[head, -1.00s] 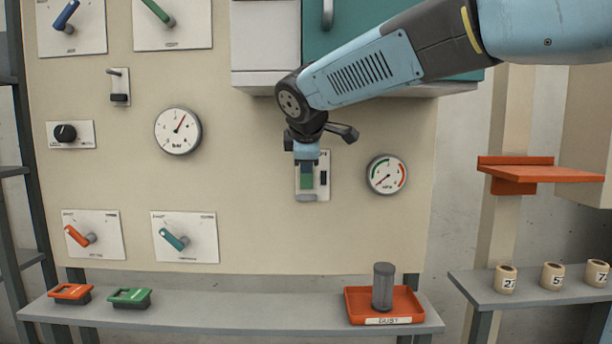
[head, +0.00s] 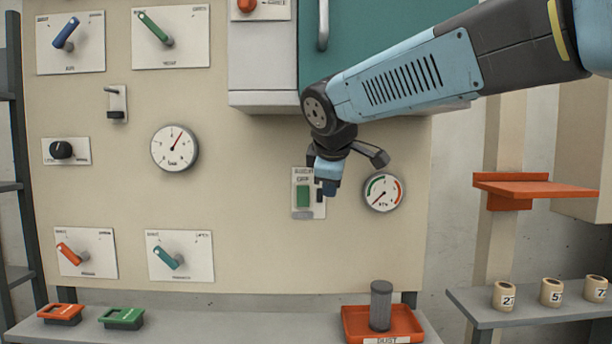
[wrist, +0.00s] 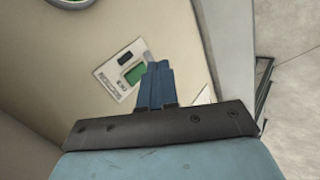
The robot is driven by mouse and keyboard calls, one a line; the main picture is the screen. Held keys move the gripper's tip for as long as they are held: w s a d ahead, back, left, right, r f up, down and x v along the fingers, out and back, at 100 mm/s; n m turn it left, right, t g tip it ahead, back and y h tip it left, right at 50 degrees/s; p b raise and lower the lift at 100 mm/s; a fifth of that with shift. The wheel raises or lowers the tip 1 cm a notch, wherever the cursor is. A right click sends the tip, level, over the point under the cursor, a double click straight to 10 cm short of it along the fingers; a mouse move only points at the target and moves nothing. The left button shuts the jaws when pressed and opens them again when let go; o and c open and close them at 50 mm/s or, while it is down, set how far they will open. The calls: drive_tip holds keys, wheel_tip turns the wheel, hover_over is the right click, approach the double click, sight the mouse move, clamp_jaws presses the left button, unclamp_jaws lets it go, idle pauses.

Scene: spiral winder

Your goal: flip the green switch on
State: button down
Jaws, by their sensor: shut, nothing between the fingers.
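The green switch (head: 303,196) is a green rocker on a small white plate (head: 301,175) on the cream panel, left of the lower-right gauge. The plate carries small lettering, apparently "OFF", above the rocker. My gripper (head: 327,190) is shut and empty, pointing down just right of the green rocker in the picture, and it covers part of the plate's right side. In the wrist view the green rocker (wrist: 135,74) shows just left of the closed blue fingertips (wrist: 158,68). I cannot tell whether the fingertips touch the plate.
A pressure gauge (head: 382,192) is right of the switch, with another gauge (head: 175,149) to the left. The teal cabinet (head: 400,45) stands out above. Below, a grey shelf (head: 240,329) holds an orange tray (head: 352,325) with a grey cylinder (head: 381,305).

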drive_tip(key=s+d+f+m+g, duration=0.1)
drive_tip(key=s+d+f+m, duration=0.6)
drive_tip(key=s, duration=0.3)
drive_tip(key=s+d+f+m+g, duration=0.2)
drive_tip(key=s+d+f+m, duration=0.5)
drive_tip(key=s, duration=0.4)
wheel_tip(320, 180, down, 2)
drive_tip(key=shift+s+d+f+m+y, duration=0.15)
drive_tip(key=shift+d+f+m+y, duration=0.2)
drive_tip(key=shift+d, duration=0.35)
drive_tip(key=shift+a+r, duration=0.1)
drive_tip(key=shift+a, duration=0.3)
